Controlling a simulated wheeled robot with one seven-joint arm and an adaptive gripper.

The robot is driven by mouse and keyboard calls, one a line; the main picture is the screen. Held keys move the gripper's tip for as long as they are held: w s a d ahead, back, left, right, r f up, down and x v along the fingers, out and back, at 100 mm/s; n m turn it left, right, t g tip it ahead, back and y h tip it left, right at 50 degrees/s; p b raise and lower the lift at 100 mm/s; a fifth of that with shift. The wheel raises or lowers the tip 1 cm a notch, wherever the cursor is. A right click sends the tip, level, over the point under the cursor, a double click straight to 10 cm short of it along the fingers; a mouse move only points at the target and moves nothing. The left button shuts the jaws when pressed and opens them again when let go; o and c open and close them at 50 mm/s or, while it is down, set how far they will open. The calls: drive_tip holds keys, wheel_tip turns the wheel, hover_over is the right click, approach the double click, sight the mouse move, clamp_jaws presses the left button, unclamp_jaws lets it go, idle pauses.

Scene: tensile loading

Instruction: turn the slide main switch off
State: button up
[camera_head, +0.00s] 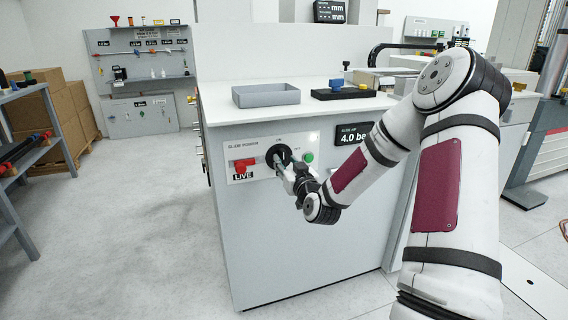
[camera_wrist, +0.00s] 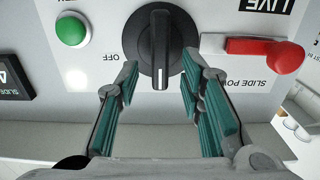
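The slide main switch is a black rotary knob (camera_wrist: 160,48) on the light slide power panel (camera_head: 258,170). In the wrist view its grip bar stands along the picture's vertical, and a white line on it points toward the bottom. The word OFF is printed to the left of the knob there. The knob also shows in the head view (camera_head: 279,156), partly covered by my gripper. My gripper (camera_wrist: 158,82) is open, with one green-padded finger on each side of the bar's lower end. I cannot tell whether a finger touches the bar.
A green button (camera_wrist: 71,31) sits left of the knob in the wrist view, and a red lever (camera_wrist: 264,50) sits to its right. A display reading 4.0 (camera_head: 353,133) is on the cabinet front. A grey tray (camera_head: 266,96) stands on top.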

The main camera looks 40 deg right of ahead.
drive_tip(key=shift+x, duration=1.15)
clamp_jaws()
